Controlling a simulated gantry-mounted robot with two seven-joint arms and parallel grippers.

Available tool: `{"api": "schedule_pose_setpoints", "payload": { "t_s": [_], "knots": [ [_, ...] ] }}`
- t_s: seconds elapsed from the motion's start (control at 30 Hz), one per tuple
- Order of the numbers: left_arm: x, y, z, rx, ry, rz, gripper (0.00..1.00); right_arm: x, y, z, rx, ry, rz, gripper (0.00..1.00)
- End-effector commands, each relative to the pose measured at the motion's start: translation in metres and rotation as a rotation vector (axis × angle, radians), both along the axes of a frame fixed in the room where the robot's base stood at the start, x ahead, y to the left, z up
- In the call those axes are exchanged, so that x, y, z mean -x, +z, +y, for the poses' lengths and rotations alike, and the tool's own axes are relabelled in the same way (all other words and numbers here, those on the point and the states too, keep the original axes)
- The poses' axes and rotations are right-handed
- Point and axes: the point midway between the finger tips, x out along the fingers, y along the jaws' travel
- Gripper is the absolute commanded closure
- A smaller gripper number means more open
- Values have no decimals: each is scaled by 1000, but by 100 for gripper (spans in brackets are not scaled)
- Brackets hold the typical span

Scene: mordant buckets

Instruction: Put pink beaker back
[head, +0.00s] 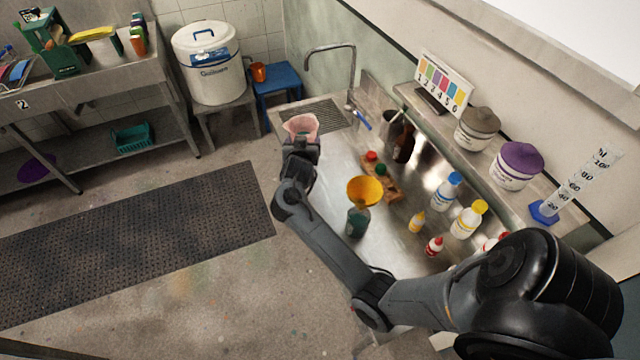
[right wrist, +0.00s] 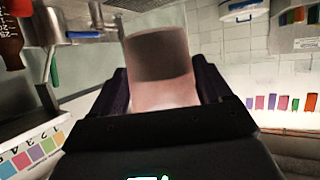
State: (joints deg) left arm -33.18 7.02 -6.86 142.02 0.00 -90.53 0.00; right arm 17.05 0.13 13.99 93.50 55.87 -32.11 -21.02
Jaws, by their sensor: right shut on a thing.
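My left gripper is not in view.
The steel counter (head: 335,182) holds a yellow funnel (head: 364,191) on a dark green bottle, a wooden rack and several small bottles. A tap (head: 330,48) arches over the drain grid (head: 318,112). A blue stool (head: 278,80) stands behind. Open floor lies to the left.

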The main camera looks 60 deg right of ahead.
Motion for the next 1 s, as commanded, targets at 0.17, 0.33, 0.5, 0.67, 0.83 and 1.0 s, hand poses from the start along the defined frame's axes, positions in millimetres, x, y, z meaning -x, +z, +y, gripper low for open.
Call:
{"api": "schedule_pose_setpoints", "payload": {
  "t_s": [0.17,0.33,0.5,0.67,0.83,1.0],
  "knots": [
    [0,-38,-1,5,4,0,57,11,-31,-33,1,-173,-2,79],
    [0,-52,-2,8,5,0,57,21,-44,-47,1,-270,-1,79],
    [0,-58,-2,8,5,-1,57,26,-60,-52,2,-312,4,79],
    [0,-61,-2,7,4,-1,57,27,-85,-53,3,-317,4,79],
    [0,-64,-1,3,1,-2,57,27,-104,-53,4,-318,1,79],
    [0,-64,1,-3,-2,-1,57,26,-112,-53,4,-316,1,79]
  ]
}}
